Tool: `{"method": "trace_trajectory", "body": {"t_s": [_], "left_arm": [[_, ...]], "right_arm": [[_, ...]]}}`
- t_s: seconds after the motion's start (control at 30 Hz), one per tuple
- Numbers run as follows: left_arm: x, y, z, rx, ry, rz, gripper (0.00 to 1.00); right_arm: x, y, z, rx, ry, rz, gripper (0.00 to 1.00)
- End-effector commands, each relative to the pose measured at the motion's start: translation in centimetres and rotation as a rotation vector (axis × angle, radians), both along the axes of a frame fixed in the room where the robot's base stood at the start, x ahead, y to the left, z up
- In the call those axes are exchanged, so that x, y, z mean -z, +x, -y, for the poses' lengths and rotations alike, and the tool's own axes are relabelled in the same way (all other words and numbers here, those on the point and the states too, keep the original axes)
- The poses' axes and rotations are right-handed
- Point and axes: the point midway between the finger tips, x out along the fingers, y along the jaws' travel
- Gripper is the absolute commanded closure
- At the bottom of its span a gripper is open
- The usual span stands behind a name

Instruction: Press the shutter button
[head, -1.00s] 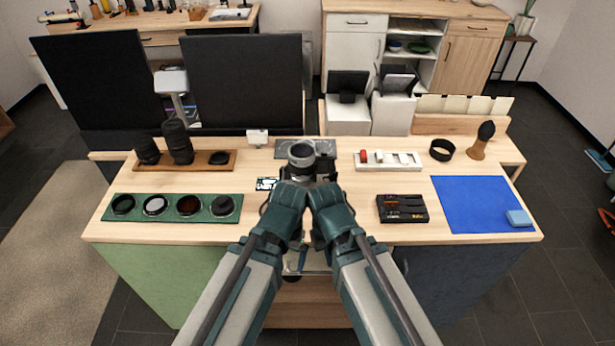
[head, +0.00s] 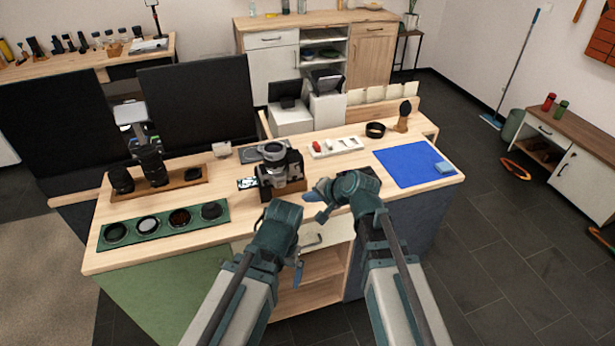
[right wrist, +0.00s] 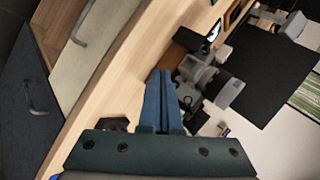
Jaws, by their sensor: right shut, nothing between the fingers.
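The shutter button is too small to make out.
A green tray of round filters (head: 164,242) and a wooden stand with lenses (head: 172,193) are left of the camera. A white tray (head: 336,148) and blue mat (head: 405,168) are on the right. A drawer front with a handle faces me.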

Motion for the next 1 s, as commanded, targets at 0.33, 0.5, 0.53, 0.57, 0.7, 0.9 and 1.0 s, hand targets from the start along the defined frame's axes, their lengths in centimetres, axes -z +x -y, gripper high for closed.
{"method": "trace_trajectory", "body": {"t_s": [0.33, 0.5, 0.53, 0.57, 0.7, 0.9, 1.0], "left_arm": [[-0.3, 0.1, 0.0, 0.000, 0.000, 0.000, 0.00], [-0.3, 0.0, 0.0, 0.000, 0.000, 0.000, 0.00], [-0.3, 0.0, 0.0, 0.000, 0.000, 0.000, 0.00], [-0.3, 0.0, 0.0, 0.000, 0.000, 0.000, 0.00], [-0.3, 0.0, 0.0, 0.000, 0.000, 0.000, 0.00], [-0.3, 0.0, 0.0, 0.000, 0.000, 0.000, 0.00], [-0.3, 0.0, 0.0, 0.000, 0.000, 0.000, 0.00]], "right_arm": [[-1.2, 1.4, 0.5, 0.061, 0.065, 0.018, 1.00], [-1.2, 1.3, 0.5, 0.060, 0.062, 0.017, 1.00], [-1.2, 1.4, 0.5, 0.060, 0.062, 0.017, 1.00], [-1.2, 1.4, 0.5, 0.060, 0.062, 0.017, 1.00], [-1.2, 1.8, 0.3, 0.058, 0.062, 0.017, 1.00], [-1.2, 3.3, -0.1, 0.058, 0.061, 0.017, 1.00], [-1.2, 4.4, -0.4, 0.059, 0.060, 0.018, 1.00]]}}
